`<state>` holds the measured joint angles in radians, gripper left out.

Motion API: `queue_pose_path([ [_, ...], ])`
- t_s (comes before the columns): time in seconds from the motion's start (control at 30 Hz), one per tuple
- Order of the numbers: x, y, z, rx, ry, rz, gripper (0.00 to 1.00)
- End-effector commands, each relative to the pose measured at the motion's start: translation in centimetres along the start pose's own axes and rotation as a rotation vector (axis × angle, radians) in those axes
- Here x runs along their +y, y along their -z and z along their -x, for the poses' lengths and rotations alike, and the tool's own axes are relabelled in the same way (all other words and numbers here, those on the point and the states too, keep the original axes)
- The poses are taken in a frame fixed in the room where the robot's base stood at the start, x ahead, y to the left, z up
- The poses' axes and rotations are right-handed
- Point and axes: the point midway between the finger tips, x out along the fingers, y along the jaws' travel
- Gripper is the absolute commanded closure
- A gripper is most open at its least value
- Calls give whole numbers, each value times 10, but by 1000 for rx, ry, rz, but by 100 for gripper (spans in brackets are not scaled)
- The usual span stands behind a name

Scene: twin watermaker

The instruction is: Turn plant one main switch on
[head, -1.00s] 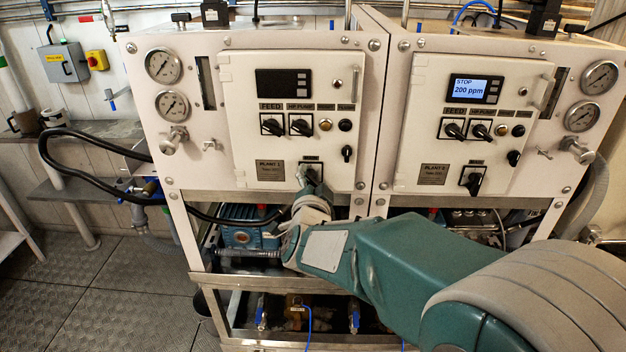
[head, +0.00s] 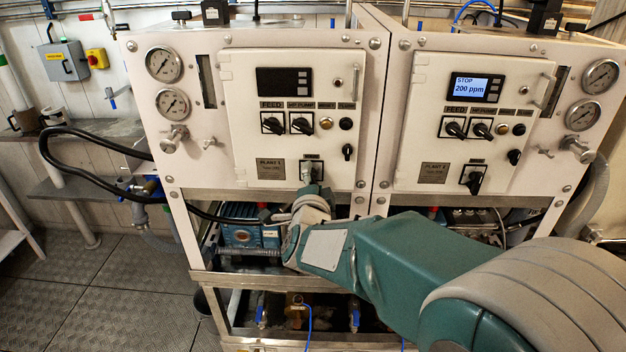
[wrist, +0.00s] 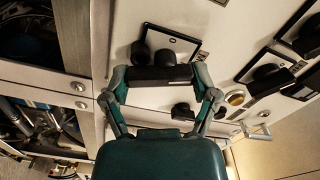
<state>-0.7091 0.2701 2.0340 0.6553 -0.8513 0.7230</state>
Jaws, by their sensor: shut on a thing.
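The plant one main switch (head: 312,167) is at the bottom of the left cabinet door, right of the PLANT 1 plate (head: 271,169). My gripper (head: 313,183) is at it from below and in front, covering part of it. In the wrist view my gripper (wrist: 160,78) has its two fingers closed in at the switch (wrist: 170,42), on the dark handle. The plant one display (head: 284,81) is dark.
The right cabinet has its own main switch (head: 472,179) and a lit display (head: 472,88) reading STOP, 200 ppm. Other knobs (head: 302,123) sit above on the left door.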

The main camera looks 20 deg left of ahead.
Motion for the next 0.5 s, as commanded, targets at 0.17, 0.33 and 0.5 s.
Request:
queue_pose_path([
  [0.17, 4, -1, 0, -4, -8, 3, 10],
  [0.33, 3, -1, 0, -3, -6, 3, 0],
  [0.5, 2, 0, 0, -2, -4, 2, 0],
])
